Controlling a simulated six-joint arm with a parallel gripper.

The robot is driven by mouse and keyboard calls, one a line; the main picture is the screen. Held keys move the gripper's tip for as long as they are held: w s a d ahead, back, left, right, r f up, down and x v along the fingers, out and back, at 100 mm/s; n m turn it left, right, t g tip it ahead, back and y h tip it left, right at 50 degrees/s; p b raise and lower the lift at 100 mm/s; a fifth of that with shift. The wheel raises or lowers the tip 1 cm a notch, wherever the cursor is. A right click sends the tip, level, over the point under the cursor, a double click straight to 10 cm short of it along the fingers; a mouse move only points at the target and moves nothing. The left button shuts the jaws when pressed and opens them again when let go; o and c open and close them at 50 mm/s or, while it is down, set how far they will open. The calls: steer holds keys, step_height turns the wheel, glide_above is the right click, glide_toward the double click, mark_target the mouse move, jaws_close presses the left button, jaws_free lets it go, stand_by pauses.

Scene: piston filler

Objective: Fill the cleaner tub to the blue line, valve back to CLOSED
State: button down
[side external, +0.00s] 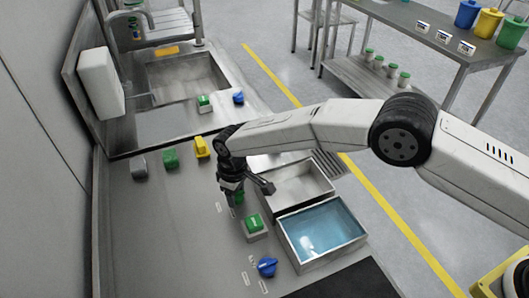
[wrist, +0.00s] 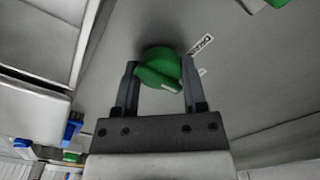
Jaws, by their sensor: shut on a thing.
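My gripper (side external: 234,196) is at the counter beside the two tubs, pointing down. In the wrist view its fingers (wrist: 158,85) are shut on a round green valve knob (wrist: 160,66) with a pale pointer mark. A small label (wrist: 203,43) lies beside the knob; its wording is hard to read. The far tub (side external: 305,188) looks pale inside, and I cannot make out a liquid level or blue line in it. The near tub (side external: 283,240) holds blue liquid. Which one is the cleaner tub is not readable.
Grey, green and yellow (side external: 202,148) knobs stand farther back. A sink (side external: 185,78) is behind. A shelf table with colored buckets (side external: 489,22) is at the upper right.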

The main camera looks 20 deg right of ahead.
steer(key=shift+m, duration=0.3)
steer(key=m, duration=0.4)
steer(key=shift+m, duration=2)
steer(key=shift+c, duration=0.7)
jaws_free()
steer(key=shift+r, duration=0.15)
steer(key=shift+r, duration=3.75)
